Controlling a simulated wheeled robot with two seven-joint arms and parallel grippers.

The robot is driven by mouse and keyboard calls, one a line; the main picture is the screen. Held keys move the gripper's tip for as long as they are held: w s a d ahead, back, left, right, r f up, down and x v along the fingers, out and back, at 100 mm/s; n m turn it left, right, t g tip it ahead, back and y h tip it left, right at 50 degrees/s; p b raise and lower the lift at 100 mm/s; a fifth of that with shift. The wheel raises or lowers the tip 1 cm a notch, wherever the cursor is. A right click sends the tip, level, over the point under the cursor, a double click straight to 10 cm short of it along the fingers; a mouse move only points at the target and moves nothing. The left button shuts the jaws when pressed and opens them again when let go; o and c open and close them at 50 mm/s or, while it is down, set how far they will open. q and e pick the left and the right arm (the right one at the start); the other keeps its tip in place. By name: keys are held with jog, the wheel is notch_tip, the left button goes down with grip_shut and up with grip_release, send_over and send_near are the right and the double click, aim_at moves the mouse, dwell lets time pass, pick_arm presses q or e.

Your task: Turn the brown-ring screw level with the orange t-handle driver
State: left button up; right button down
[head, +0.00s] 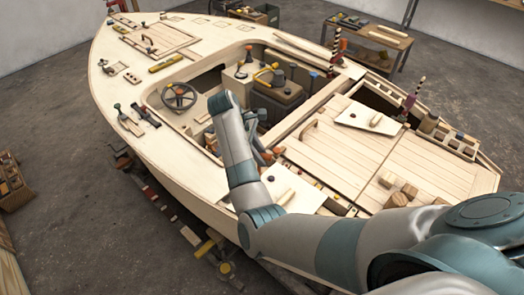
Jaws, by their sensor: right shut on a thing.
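My right arm comes in from the lower right and bends down over the cockpit's edge. Its gripper (262,153) is small and partly hidden behind my own arm link, low beside the rear deck. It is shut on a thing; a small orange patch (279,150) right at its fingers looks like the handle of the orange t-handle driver. The driver's shaft and tip are hidden. I cannot make out the brown-ring screw or its slot at this size. My left gripper is not in view.
The plywood hull has a steering wheel (179,96), a seat box (279,92) and a rear deck (342,158) with loose wooden blocks (398,186). Clamps (129,120) lie on the left side deck. A workbench (368,38) stands behind. The front deck has bare areas.

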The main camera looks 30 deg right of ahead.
jog(key=shift+w+a, duration=0.1)
jog(key=shift+a, duration=0.1)
dwell(0.4)
jog(key=shift+f, duration=2.85)
